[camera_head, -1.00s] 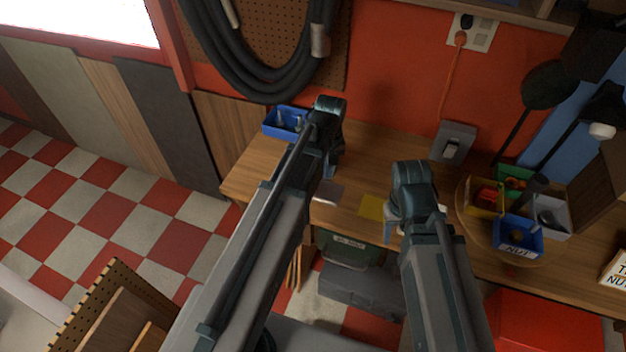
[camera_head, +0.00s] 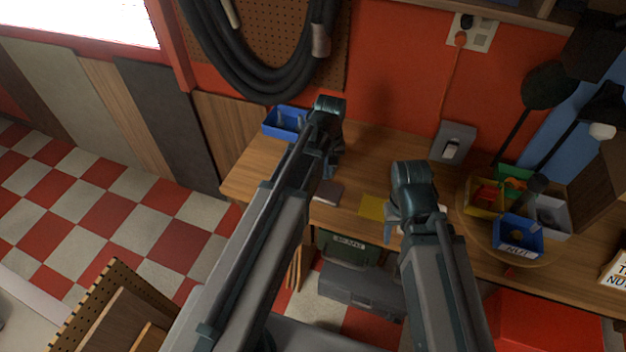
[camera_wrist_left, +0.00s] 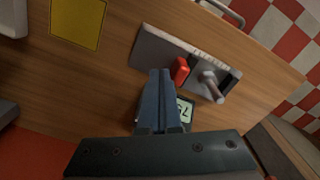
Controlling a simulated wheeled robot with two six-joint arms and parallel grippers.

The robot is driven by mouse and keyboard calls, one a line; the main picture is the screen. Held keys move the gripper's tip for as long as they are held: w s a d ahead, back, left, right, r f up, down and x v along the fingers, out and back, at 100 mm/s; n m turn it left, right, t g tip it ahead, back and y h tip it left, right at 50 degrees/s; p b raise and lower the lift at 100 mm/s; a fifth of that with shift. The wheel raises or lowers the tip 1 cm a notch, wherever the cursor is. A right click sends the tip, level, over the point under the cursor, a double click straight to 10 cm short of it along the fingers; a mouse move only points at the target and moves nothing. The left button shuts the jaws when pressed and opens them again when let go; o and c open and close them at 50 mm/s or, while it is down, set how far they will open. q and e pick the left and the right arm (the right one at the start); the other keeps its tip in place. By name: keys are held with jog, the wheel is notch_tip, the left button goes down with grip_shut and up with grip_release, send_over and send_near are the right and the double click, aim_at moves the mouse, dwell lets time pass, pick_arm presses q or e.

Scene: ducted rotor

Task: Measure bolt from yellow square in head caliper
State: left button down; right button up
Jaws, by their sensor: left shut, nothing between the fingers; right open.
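The yellow square (camera_head: 371,207) lies flat and bare on the workbench; it also shows in the left wrist view (camera_wrist_left: 77,22). The caliper (camera_wrist_left: 160,48) is a grey plate with a red piece (camera_wrist_left: 180,70) and a small display (camera_wrist_left: 184,108), partly hidden by my fingers. A grey bolt-like part (camera_wrist_left: 212,88) stands at its dark end. My left gripper (camera_wrist_left: 160,72) is shut and empty, its tips beside the red piece; contact cannot be told. In the head view it (camera_head: 328,172) is above the bench. My right gripper (camera_head: 392,232) is open near the yellow square, its fingers partly hidden.
A blue bin (camera_head: 284,122) stands at the bench's back left. A round tray (camera_head: 470,225) at right holds several coloured bins, one a blue nut bin (camera_head: 517,237). Bare wood lies around the caliper.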

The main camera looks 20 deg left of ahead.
pick_arm(q)
jog(key=shift+f, duration=0.15)
jog(key=shift+f+b, duration=2.7)
jog(key=shift+b, duration=0.15)
jog(key=shift+a, duration=0.25)
jog(key=shift+a, duration=1.4)
jog(key=shift+w+a, duration=0.1)
jog(key=shift+a, duration=1)
jog(key=shift+d, duration=0.15)
jog(key=shift+d, duration=0.5)
